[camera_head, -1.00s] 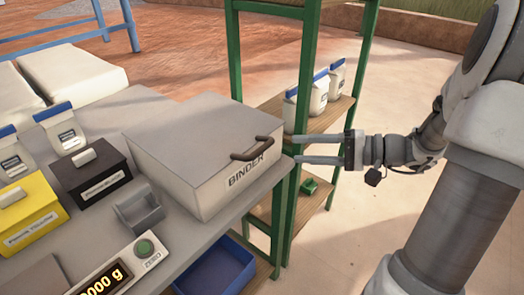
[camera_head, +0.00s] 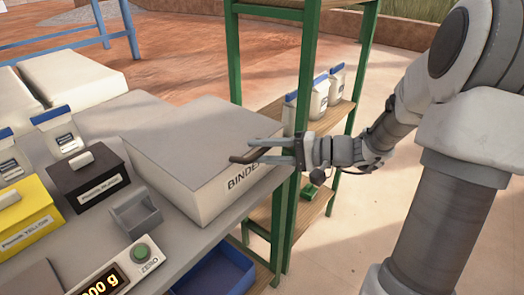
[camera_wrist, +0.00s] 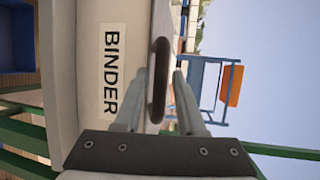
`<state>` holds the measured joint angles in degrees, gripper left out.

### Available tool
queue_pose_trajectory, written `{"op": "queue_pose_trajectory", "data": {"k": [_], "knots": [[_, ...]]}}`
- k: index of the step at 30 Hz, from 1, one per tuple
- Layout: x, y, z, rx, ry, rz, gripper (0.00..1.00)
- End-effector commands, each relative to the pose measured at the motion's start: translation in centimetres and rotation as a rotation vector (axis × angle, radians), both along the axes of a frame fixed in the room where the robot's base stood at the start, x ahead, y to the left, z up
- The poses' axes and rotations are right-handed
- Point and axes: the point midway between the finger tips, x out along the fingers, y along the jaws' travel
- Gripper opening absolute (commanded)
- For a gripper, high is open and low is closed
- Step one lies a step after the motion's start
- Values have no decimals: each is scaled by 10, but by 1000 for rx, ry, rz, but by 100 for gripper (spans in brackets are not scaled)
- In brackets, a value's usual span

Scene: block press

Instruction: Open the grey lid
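The grey lid (camera_head: 190,135) is the flat top of a large grey box labelled BINDER (camera_head: 243,177) on the worktable; it looks shut. A dark brown bar handle (camera_head: 240,158) sits at its front right edge. My gripper (camera_head: 256,151) reaches in from the right, and its fingers overlap the handle in the head view. In the wrist view the handle (camera_wrist: 158,80) stands between the two parallel fingers, which are apart. The gripper is open; whether a finger touches the handle I cannot tell.
Black (camera_head: 88,180) and yellow (camera_head: 25,215) lidded boxes, a small grey scoop (camera_head: 136,215) and a scale (camera_head: 125,268) stand left of the box. A green-framed shelf (camera_head: 310,80) with white bags is close behind my gripper. A blue bin (camera_head: 215,275) is below the table edge.

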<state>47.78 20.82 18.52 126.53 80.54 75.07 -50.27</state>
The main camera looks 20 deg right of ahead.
Motion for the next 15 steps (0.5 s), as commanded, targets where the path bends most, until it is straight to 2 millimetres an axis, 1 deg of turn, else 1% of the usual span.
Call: {"op": "queue_pose_trajectory", "data": {"k": [1, 3, 6, 15], "knots": [[0, 0, 0, 0, 0, 0, 28], [0, 0, 0, 0, 0, 0, 15], [0, 0, 0, 0, 0, 0, 0], [0, 0, 0, 0, 0, 0, 0]]}}
